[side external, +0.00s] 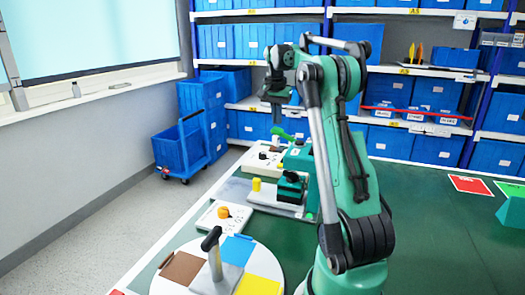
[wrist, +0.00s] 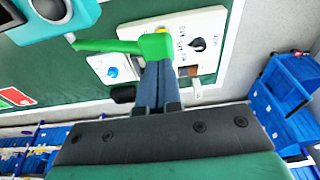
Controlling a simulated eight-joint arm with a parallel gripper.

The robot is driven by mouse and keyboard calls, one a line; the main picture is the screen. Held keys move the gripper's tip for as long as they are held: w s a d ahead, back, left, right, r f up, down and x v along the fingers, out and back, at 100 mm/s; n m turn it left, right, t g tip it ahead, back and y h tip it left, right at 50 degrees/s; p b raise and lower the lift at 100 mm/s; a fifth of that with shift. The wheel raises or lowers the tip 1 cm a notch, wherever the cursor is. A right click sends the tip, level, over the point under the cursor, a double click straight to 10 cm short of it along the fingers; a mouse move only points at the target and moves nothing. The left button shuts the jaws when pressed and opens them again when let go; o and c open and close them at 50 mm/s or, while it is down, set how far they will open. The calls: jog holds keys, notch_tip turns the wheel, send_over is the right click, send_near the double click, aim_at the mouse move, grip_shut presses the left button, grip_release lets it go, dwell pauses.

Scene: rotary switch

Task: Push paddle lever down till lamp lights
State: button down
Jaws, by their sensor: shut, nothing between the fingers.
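The green paddle lever (wrist: 155,44) is in the upper middle of the wrist view, with a thin green arm running left from its block. It also shows as a small green piece in the side view (side external: 282,133). My gripper (wrist: 158,66) is shut and empty. Its fingertips overlap the lever's block in the wrist view; whether they touch it I cannot tell. In the side view my gripper (side external: 277,116) points down just above the lever. A white switch panel (wrist: 215,22) with a black knob (wrist: 198,45) lies beyond. I cannot make out a lit lamp.
A white plate with a blue button (wrist: 112,72) and a teal housing (wrist: 85,12) lie left in the wrist view. In the side view, a yellow cylinder (side external: 256,184), an orange-knobbed box (side external: 223,212) and a black-handled lever (side external: 211,239) stand nearer. The green table's right side is mostly clear.

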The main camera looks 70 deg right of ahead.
jog(key=shift+r, duration=2.4)
jog(key=shift+w+a, duration=0.1)
jog(key=w+a+n+t, duration=0.2)
jog(key=w+a+n, duration=0.2)
jog(key=a, duration=0.4)
jog(key=w+a+n+t, duration=0.1)
jog(key=w+a+n, duration=0.35)
jog(key=a, duration=0.45)
jog(key=s+a+f+n+t, duration=0.1)
jog(key=a+f+n, duration=0.2)
jog(key=a, duration=0.4)
jog(key=s+a+f+n+t+y, duration=0.1)
jog(key=s+a+f+n, duration=0.1)
jog(key=a, duration=0.5)
jog(key=s+a+f+n+t+y, duration=0.1)
jog(key=s+a+f+n+t, duration=0.1)
jog(key=a+f+n, duration=0.2)
jog(key=a+f, duration=0.1)
jog(key=a, duration=0.1)
jog(key=shift+a+f, duration=0.25)
jog(key=shift+a, duration=0.15)
